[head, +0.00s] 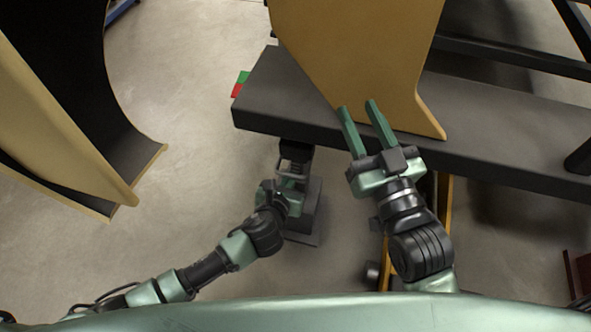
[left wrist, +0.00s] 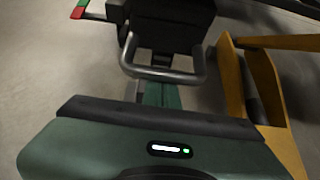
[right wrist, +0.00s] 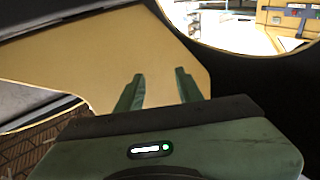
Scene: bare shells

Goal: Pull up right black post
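A black post (head: 303,205) stands on a flat foot under the near left end of a dark beam. A metal loop handle (left wrist: 165,76) juts from a black block (left wrist: 168,22) at its top. My left gripper (head: 287,178) is at this handle. In the left wrist view its green fingers (left wrist: 162,95) lie close together and run up to the handle's bar, which hides their tips. I see nothing clearly pinched between them. My right gripper (head: 358,108) is open, its fingers apart in front of the tan panel (head: 355,50); it also shows in the right wrist view (right wrist: 158,88).
The dark beam (head: 500,135) runs across to the right and carries the tan panel. A curved tan and black shell (head: 60,120) stands at the left. Red and green blocks (head: 239,84) show at the beam's left end. Floor between shell and post is clear.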

